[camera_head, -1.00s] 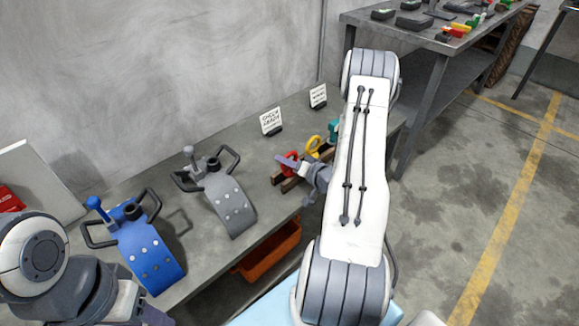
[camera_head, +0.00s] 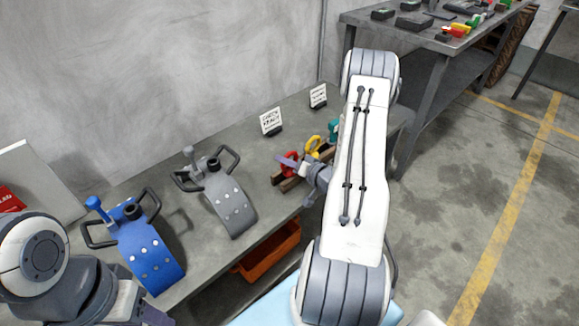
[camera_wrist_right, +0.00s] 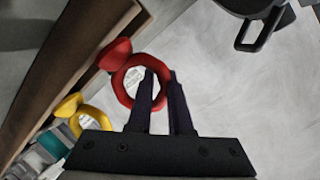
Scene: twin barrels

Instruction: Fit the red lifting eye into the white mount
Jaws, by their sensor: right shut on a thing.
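The red lifting eye (camera_wrist_right: 120,83) is a ring with a rounded red base, at the wooden rack (camera_wrist_right: 75,78) in the right wrist view. In the head view the red eye (camera_head: 291,158) is partly covered by my right gripper (camera_head: 282,160). My right gripper (camera_wrist_right: 160,73) is shut on the ring's right side, with one finger across the ring's opening. Whether the base is clear of the rack I cannot tell. I cannot make out a white mount for sure. My left arm shows at the lower left of the head view, but its fingers do not.
A yellow eye (camera_head: 312,145) stands beside the red one. A grey curved barrel piece (camera_head: 228,205) and a blue one (camera_head: 150,255), both with dark handles, stand left on the bench. Two small signs (camera_head: 271,121) stand behind. An orange bin (camera_head: 268,252) is below the bench.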

